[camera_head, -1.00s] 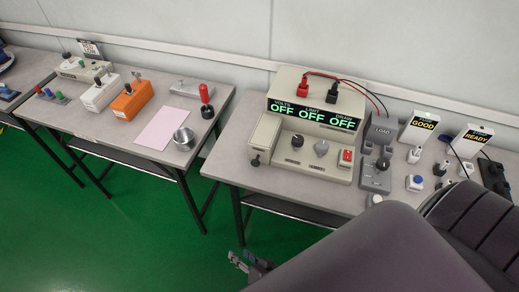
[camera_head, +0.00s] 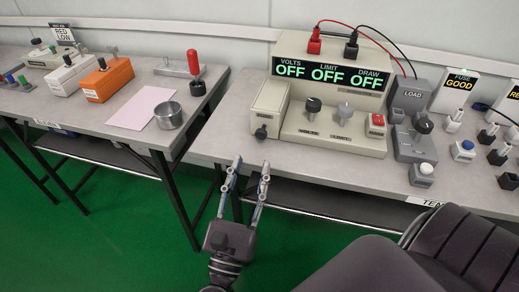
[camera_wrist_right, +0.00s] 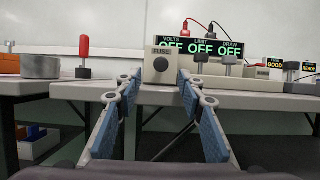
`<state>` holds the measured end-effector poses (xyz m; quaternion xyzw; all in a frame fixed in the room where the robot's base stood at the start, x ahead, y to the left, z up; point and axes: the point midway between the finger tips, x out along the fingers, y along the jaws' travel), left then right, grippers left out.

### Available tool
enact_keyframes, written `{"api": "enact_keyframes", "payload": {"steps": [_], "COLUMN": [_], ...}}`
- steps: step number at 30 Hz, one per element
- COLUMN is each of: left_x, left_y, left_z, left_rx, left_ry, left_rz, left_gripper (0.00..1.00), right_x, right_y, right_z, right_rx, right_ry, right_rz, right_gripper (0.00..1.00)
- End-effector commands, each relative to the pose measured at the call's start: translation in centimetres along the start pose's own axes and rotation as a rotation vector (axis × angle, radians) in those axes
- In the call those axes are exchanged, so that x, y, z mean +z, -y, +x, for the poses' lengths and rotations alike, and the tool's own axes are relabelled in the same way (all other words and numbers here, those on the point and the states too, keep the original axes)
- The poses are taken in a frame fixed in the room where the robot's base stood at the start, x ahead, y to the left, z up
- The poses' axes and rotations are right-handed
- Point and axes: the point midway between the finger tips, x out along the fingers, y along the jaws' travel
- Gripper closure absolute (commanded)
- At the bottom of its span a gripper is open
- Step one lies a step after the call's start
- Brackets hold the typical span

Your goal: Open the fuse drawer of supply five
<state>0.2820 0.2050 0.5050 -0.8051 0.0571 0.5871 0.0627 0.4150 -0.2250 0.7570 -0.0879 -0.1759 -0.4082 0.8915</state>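The beige power supply (camera_head: 335,112) stands on the right bench, with VOLTS, LIMIT and DRAW displays all reading OFF. On its left side is the fuse drawer (camera_head: 270,105), a beige box with a dark knob (camera_head: 261,132) low on its front. In the right wrist view the drawer's front (camera_wrist_right: 158,50), labelled FUSE, faces me with its knob (camera_wrist_right: 161,64) between the fingers. The drawer looks closed. My right gripper (camera_head: 251,168) is open and empty, in front of the bench edge and short of the knob. My left gripper is not in view.
The bench edge (camera_head: 215,158) lies just beyond my fingertips. A metal cup (camera_head: 169,115) and red-handled tool (camera_head: 194,75) stand on the left bench. A grey LOAD unit (camera_head: 413,130) stands right of the supply. The bench strip before the drawer is clear.

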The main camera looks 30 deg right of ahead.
Motion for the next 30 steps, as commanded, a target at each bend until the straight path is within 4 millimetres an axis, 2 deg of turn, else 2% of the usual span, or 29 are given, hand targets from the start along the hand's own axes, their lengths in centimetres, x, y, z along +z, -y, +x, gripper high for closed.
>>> {"api": "enact_keyframes", "payload": {"steps": [7,15,20,27,30], "left_x": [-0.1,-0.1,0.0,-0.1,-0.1], "left_y": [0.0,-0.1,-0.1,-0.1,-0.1], "left_z": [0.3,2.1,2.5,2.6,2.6], "left_rx": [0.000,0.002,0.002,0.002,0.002], "left_ry": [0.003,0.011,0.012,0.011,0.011], "left_rz": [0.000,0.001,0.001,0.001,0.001], "left_gripper": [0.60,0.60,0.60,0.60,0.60], "right_x": [0.2,0.2,0.1,0.0,0.0], "right_y": [0.3,0.3,0.3,0.3,0.3], "right_z": [3.0,6.9,7.7,7.8,7.8], "right_rx": [-0.011,-0.009,-0.007,-0.007,-0.007], "right_ry": [0.000,-0.001,-0.002,-0.002,-0.002], "right_rz": [0.016,0.014,0.012,0.012,0.012], "right_gripper": [0.64,0.64,0.64,0.64,0.75]}}
